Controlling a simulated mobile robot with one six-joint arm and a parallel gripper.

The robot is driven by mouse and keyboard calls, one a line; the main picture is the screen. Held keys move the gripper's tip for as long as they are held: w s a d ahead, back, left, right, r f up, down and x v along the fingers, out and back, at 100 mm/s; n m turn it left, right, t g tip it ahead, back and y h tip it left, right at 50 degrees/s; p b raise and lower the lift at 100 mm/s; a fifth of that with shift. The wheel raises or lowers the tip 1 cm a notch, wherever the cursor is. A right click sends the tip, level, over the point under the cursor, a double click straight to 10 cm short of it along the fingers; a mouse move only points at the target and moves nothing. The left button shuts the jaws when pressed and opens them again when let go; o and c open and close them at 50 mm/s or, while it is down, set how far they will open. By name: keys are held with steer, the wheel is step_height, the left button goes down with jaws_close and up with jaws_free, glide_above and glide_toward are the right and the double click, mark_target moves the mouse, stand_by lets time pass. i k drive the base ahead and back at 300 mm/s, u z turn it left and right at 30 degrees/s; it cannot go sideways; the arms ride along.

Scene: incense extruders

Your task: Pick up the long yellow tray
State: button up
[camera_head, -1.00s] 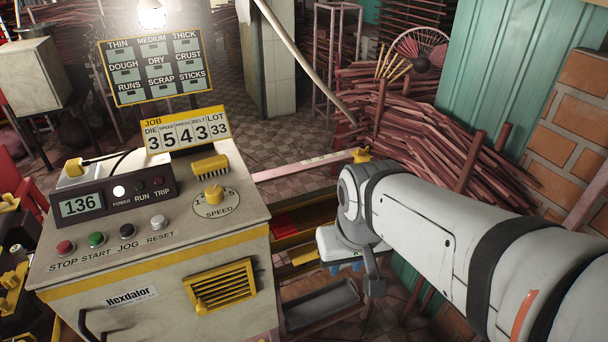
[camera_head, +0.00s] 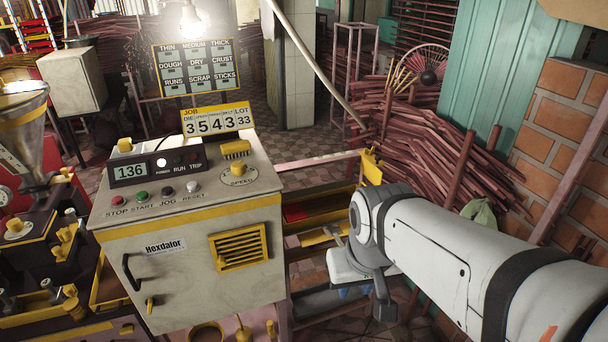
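Behind my arm, right of the control cabinet, a long yellow-edged tray or shelf (camera_head: 328,237) shows with red inside. My arm hides part of it, and I cannot tell whether it is the named tray. Another yellow-rimmed tray (camera_head: 107,288) is partly visible left of the cabinet. My gripper (camera_head: 352,292) hangs below the wrist at the lower centre right, with blue tips partly visible. It appears in front of the shelving, and its finger gap is not clear.
The control cabinet (camera_head: 190,262) stands in the centre left with a panel on top. An extruder with a metal hopper (camera_head: 24,125) is at far left. Incense stick bundles (camera_head: 440,150) and a brick wall (camera_head: 555,140) are at right. Tiled floor shows behind the cabinet.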

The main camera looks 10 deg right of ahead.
mark_target(299, 213)
steer(key=u, duration=0.05)
steer(key=i, duration=0.9)
steer(key=z, duration=0.05)
